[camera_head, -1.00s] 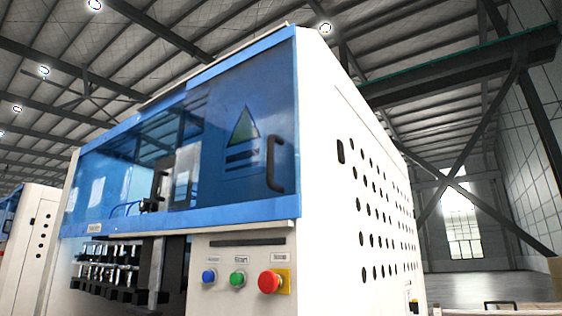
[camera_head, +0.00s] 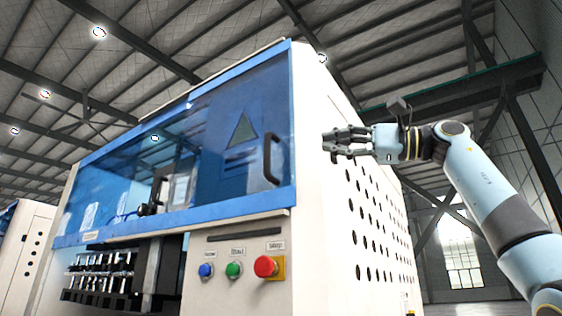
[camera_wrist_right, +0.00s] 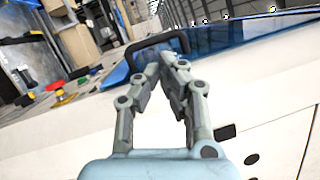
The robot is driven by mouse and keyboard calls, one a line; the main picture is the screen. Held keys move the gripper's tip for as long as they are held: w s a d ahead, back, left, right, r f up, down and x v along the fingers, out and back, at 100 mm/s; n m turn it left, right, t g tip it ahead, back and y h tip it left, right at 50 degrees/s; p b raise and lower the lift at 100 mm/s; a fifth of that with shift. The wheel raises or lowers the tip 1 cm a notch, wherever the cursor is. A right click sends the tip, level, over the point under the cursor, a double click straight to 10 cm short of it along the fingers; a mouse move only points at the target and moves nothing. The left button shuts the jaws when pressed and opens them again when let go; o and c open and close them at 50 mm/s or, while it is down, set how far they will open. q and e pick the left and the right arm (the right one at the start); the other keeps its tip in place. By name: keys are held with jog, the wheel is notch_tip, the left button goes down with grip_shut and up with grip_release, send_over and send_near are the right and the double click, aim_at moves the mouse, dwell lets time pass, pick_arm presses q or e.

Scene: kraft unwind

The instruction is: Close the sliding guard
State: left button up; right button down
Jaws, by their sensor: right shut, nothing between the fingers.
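The sliding guard (camera_head: 222,178) is a blue-tinted clear front on the white machine. Its right part looks darker than its left part, and I cannot tell if panes overlap there. In the right wrist view, the closed fingertips (camera_wrist_right: 167,60) point toward a black handle (camera_wrist_right: 152,44); contact is unclear. My left gripper is out of view.
Below the guard are a blue button (camera_head: 206,270), a green button (camera_head: 234,269) and a red button (camera_head: 265,267) on the white front. The machine's perforated white side (camera_head: 345,190) stands beside my right arm.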

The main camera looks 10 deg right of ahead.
aim_at(281, 145)
jog(key=w+a+p, duration=0.1)
jog(key=w+a, duration=0.1)
jog(key=a, duration=0.1)
jog(key=w+a+r+n+h+p, duration=0.1)
jog(key=w+a+p, duration=0.1)
jog(key=a, duration=0.1)
jog(key=w+a+r+h+p, duration=0.1)
jog(key=a+p, duration=0.1)
jog(key=a, duration=0.1)
jog(key=shift+w+r+n, duration=0.2)
jog(key=shift+w+n, duration=0.2)
jog(key=shift+w+a+f, duration=0.15)
jog(key=shift+w+a, duration=0.1)
jog(key=shift+a, duration=0.1)
